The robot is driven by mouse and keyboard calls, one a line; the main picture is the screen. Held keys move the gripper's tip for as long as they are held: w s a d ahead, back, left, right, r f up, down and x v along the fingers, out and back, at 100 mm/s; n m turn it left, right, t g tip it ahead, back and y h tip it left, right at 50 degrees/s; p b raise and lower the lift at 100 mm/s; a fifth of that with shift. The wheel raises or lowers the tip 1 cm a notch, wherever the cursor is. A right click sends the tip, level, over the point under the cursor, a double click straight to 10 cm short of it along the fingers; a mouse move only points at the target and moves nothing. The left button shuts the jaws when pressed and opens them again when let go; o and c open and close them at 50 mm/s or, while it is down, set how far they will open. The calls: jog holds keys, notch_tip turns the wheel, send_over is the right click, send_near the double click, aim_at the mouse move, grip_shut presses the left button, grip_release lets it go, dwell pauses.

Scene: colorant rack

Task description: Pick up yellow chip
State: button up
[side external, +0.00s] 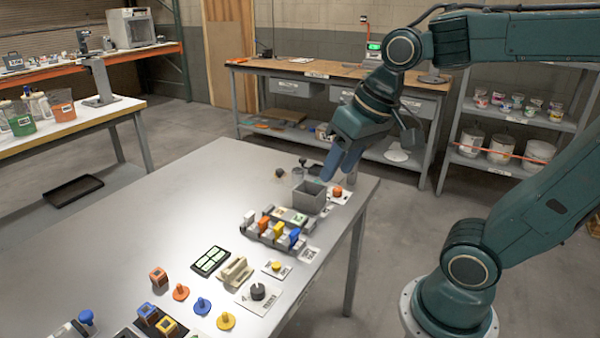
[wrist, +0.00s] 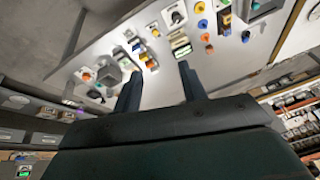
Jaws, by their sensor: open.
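The yellow chip (side external: 279,229) stands upright in a grey rack (side external: 262,238) near the table's right side, between an orange chip (side external: 264,223) and a blue chip (side external: 295,237). A white chip (side external: 250,217) stands at the rack's far left end. In the wrist view the rack's chips are small; the yellow chip (wrist: 143,57) shows just beyond the fingers. My gripper (side external: 338,172) is open and empty, above and behind the rack, near the grey bin. It also shows in the wrist view (wrist: 158,75), with its two fingers spread apart.
An open grey bin (side external: 309,198) stands behind the rack, beside a red-orange knob (side external: 338,190). In front are a green-lit panel (side external: 210,261), a beige holder (side external: 236,272), a yellow knob (side external: 276,266) and a black knob (side external: 258,291). The table's left middle is clear.

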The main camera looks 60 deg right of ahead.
jog(key=w+d+f+m+g, duration=0.15)
jog(key=w+m, duration=0.25)
jog(key=w, duration=0.4)
jog(key=m+g+y, duration=0.2)
jog(key=m+y, duration=0.1)
jog(key=m, duration=0.4)
send_over(279, 225)
jog(key=s, duration=0.3)
notch_tip(279, 225, down, 8)
jog(key=w+d+f+m+y, duration=0.1)
jog(key=w+d+f+m, duration=0.2)
jog(key=f, duration=0.4)
jog(key=shift+d+f+m+g, duration=0.3)
jog(key=shift+d+m+g, duration=0.2)
jog(key=shift+d, duration=0.6)
jog(key=shift+x, duration=4.3)
jog(key=shift+a, duration=0.1)
jog(key=shift+x, duration=2.55)
jog(key=shift+w, duration=0.1)
